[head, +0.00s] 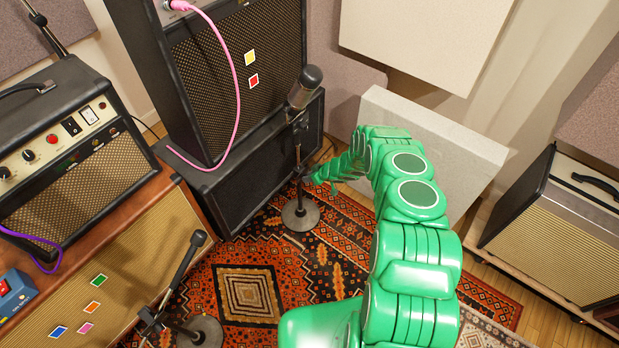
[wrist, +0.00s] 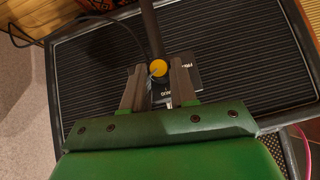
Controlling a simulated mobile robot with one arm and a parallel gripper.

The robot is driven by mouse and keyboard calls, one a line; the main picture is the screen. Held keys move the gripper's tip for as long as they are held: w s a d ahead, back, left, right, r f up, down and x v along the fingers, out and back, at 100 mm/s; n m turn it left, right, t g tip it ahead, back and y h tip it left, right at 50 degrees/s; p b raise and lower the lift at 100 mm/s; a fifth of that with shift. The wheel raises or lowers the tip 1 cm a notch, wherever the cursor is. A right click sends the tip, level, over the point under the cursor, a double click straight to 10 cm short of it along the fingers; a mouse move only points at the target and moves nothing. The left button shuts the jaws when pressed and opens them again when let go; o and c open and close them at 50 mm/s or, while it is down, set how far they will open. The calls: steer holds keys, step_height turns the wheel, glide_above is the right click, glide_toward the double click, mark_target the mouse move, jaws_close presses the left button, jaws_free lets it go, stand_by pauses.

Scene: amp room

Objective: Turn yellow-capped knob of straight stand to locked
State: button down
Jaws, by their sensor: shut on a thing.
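The straight stand (head: 299,165) rises from a round grey base (head: 300,213) on the rug and carries a large microphone (head: 305,88). Its yellow-capped knob (wrist: 158,68) shows in the wrist view, in front of the dark pole (wrist: 151,30). My gripper (wrist: 160,84) has one finger on each side of the knob and is shut on it. In the head view my green arm reaches to the stand at about mid-height, and the knob cannot be made out there. The knob's locked or unlocked position cannot be read.
A black amp cabinet (head: 270,150) stands close behind the pole, with a taller speaker (head: 235,75) on it and a pink cable (head: 236,85). A second microphone stand (head: 203,332) is at the front left. A pale panel (head: 430,140) leans behind my arm. Patterned rug (head: 250,290) lies open in front.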

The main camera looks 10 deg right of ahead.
steer(key=shift+w+d+m+g+y, duration=0.2)
steer(key=shift+m+g+y, duration=0.1)
steer(key=shift+g+y, duration=0.25)
steer(key=shift+y, duration=0.25)
steer(key=shift+w+r+m+g, duration=0.1)
steer(key=shift+w+m+g, duration=0.05)
steer(key=shift+m+g, duration=0.15)
steer(key=c, duration=0.9)
jaws_free()
steer(key=v, duration=0.7)
steer(key=shift+d, duration=0.35)
steer(key=shift+s+r, duration=0.15)
steer(key=shift+s, duration=0.1)
